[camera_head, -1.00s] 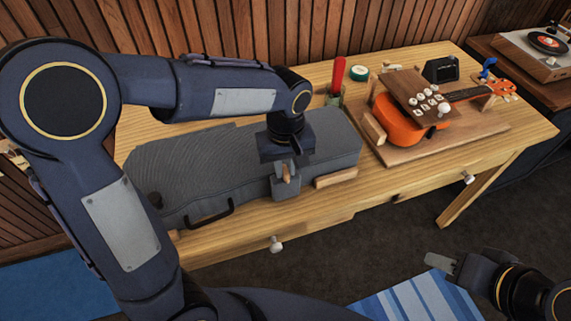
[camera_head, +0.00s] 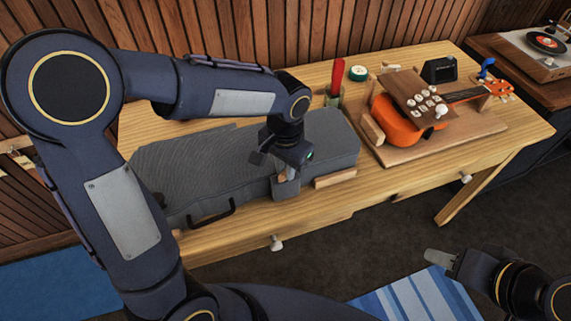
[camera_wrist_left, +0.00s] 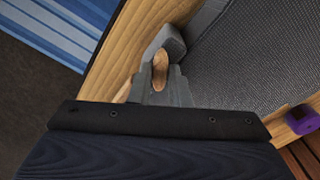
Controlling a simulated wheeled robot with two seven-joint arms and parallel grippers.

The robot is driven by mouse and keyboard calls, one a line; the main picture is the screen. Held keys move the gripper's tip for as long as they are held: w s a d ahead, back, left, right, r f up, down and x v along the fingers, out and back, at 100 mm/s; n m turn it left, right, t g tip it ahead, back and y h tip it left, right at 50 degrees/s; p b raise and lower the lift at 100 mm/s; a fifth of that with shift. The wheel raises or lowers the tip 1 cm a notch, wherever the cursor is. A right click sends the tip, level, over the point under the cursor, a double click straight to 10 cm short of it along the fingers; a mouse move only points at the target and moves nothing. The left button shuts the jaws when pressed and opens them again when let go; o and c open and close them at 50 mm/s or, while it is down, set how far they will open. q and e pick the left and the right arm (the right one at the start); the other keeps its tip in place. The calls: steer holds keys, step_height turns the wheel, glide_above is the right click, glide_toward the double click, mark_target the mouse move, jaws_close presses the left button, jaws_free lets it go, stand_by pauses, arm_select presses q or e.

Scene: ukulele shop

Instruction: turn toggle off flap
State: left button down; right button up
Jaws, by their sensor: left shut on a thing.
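A grey case (camera_head: 205,165) lies on the wooden workbench, and its grey surface (camera_wrist_left: 255,55) fills the upper right of the left wrist view. My left gripper (camera_head: 286,187) is at the case's front edge, shut on a small wooden toggle (camera_head: 282,177). In the left wrist view the rounded toggle (camera_wrist_left: 160,68) shows between the grey fingers, which partly hide it. I cannot make out a separate flap edge. My right gripper (camera_head: 440,257) is away from the bench at the lower right; the gap between its fingers cannot be made out.
An orange ukulele (camera_head: 400,130) rests on a wooden board to the right. A red-handled tool (camera_head: 337,75) stands in a holder behind the case. A wooden block (camera_head: 335,177) is beside my left gripper. A purple object (camera_wrist_left: 303,120) shows in the left wrist view.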

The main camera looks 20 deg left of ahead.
arm_select(q)
steer(key=m+p, duration=0.1)
steer(key=m, duration=0.5)
steer(key=shift+m, duration=0.3)
stand_by(0.4)
steer(key=c, duration=1.4)
jaws_free()
steer(key=shift+o, duration=0.2)
step_height(320, 180, up, 8)
steer(key=shift+f, duration=0.1)
